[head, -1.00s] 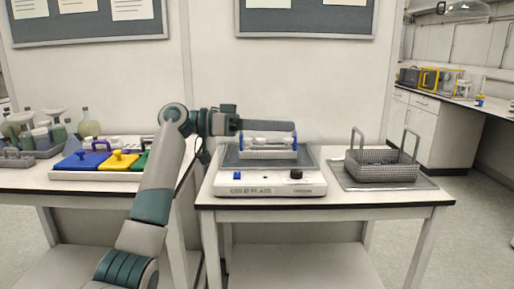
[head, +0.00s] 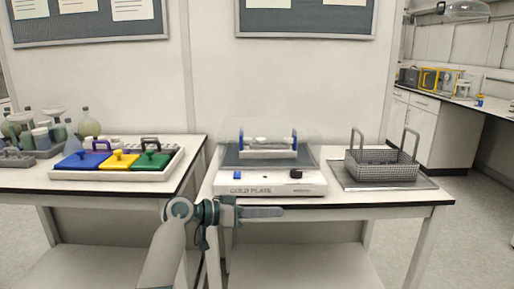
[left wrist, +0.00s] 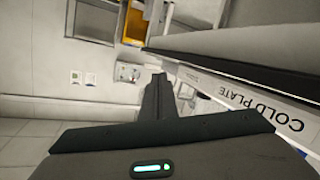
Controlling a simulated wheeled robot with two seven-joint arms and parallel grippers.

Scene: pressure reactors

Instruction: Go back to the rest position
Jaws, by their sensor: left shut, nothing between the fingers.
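My left gripper (head: 268,212) is shut and empty. In the head view it points right, low in front of the cold plate (head: 268,187) and the front edge of its table. In the left wrist view the shut fingers (left wrist: 158,95) show in the middle, with the lettered front of the cold plate (left wrist: 250,105) on the right. My right gripper is not in view.
A rack with blue, yellow (head: 119,160) and green lidded blocks lies on the left table. A clear-covered holder with blue ends (head: 268,148) sits on the cold plate. A wire basket (head: 382,165) stands on a mat to its right. The floor at right is free.

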